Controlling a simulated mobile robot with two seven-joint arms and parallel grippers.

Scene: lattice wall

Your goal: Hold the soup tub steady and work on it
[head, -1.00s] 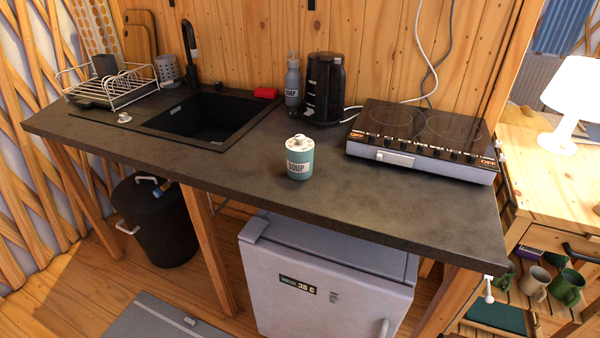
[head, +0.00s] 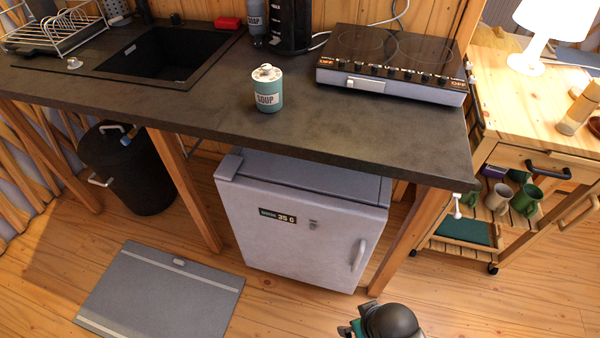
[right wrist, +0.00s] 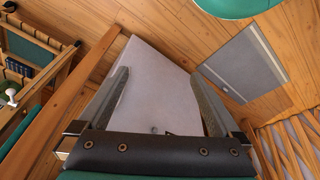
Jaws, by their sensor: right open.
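The soup tub (head: 267,92) is a small teal tub with a white lid and a "SOUP" label. It stands upright on the dark counter (head: 340,135), between the sink and the hob, near the front edge, with nothing touching it. My right gripper (right wrist: 158,75) is open and empty in the right wrist view, its two fingers spread in front of the fridge. In the head view only a dark, rounded part of an arm of mine shows at the bottom edge, well below the counter. My left gripper is not in view.
The hob (head: 393,66) stands to the right of the tub, and the black kettle (head: 289,25) and soap bottle (head: 256,17) behind it. The sink (head: 172,53) is to the left. The fridge (head: 300,225) is under the counter. The counter around the tub is clear.

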